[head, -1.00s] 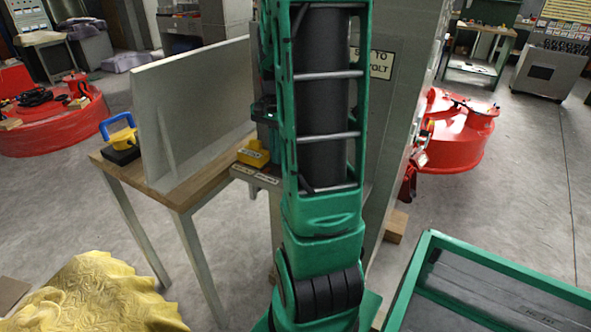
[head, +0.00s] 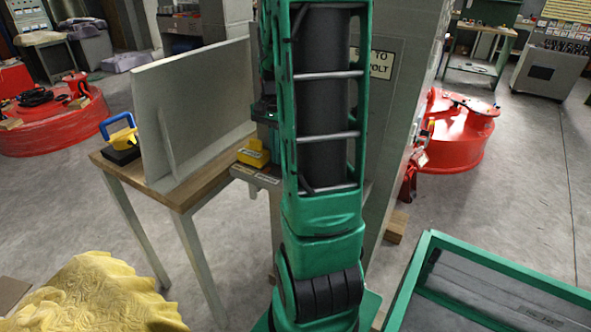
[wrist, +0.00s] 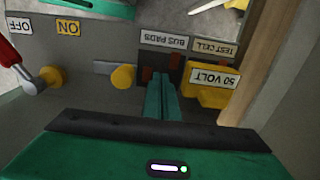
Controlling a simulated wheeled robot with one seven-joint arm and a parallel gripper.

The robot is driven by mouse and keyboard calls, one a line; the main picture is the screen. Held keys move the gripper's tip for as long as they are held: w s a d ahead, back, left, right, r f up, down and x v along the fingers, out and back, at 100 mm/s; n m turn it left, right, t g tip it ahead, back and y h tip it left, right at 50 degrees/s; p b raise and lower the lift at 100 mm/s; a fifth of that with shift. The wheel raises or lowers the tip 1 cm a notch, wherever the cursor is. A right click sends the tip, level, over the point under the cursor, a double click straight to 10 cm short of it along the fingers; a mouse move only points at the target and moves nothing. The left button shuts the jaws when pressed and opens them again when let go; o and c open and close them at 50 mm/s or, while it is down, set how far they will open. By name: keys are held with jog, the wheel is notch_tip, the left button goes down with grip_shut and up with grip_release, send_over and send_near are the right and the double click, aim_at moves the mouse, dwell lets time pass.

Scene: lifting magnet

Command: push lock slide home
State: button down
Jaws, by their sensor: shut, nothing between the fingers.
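In the wrist view my gripper (wrist: 161,82) is shut, its two green fingers together and empty. The fingertips are over the grey panel (wrist: 85,95), between a yellow round knob (wrist: 122,77) and a yellow block (wrist: 205,96) labelled "50 VOLT". The knob sits at the end of a short pale bar and looks like the lock slide; I cannot tell its travel. The block is close to the right of the fingers; contact is unclear. In the head view the yellow block (head: 253,154) shows beside my arm, which hides the knob and most of the gripper.
A red-handled lever (wrist: 28,75) stands at the panel's left, near the "ON" and "OFF" labels. An upright grey board (head: 200,110) stands on the wooden table (head: 180,193), with a blue-handled padlock-like item (head: 119,135) left of it. A green-framed case (head: 480,285) is at right.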

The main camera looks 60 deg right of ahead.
jog(key=shift+s+d, duration=0.15)
jog(key=shift+s, duration=1.45)
jog(key=shift+s+d, duration=0.1)
jog(key=shift+s, duration=1.5)
jog(key=shift+w, duration=0.8)
jog(key=shift+r, duration=3.55)
jog(key=s+a+f+n, duration=0.1)
jog(key=s+a+n, duration=0.3)
jog(key=a, duration=0.5)
jog(key=s+a+f+n, duration=0.2)
jog(key=s+a+n, duration=0.3)
jog(key=a, duration=0.3)
jog(key=shift+a+n, duration=0.35)
jog(key=shift+n, duration=0.55)
